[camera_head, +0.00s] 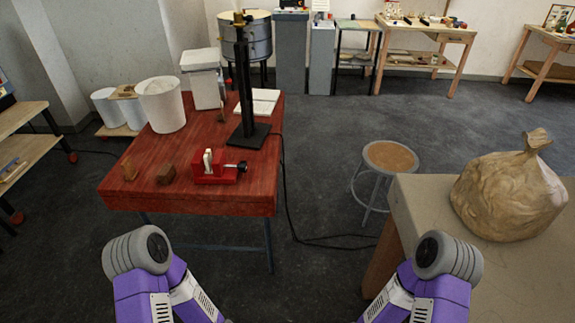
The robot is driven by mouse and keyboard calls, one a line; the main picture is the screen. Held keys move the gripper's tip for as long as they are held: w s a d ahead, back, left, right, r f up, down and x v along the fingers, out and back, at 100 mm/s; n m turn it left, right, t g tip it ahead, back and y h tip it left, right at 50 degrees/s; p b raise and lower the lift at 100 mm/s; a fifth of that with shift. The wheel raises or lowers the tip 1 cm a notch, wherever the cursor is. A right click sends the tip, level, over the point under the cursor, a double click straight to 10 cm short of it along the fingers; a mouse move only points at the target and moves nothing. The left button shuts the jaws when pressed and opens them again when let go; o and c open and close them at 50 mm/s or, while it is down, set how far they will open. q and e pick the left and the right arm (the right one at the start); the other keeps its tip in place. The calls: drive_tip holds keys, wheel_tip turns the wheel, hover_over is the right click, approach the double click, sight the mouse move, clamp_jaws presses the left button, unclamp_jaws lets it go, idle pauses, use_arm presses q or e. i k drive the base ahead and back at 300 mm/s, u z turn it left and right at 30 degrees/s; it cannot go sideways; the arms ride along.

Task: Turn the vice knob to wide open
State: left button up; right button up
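A small red vice (212,177) sits near the front right edge of the red wooden table. White upright jaws or a white piece show at its top. Its black knob (242,166) sticks out on the right side. The jaw gap is too small to tell. My two purple arms reach in at the bottom left and bottom right, well short of the table, with their grey joints uppermost. Neither gripper shows in the view, and nothing of mine touches the vice.
A cord hangs to the floor. A stool (389,157) and a beige table (440,210) with a bag (508,195) stand right.

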sight(243, 167)
drive_tip(key=z, duration=0.45)
drive_tip(key=i, duration=1.25)
drive_tip(key=u, duration=0.8)
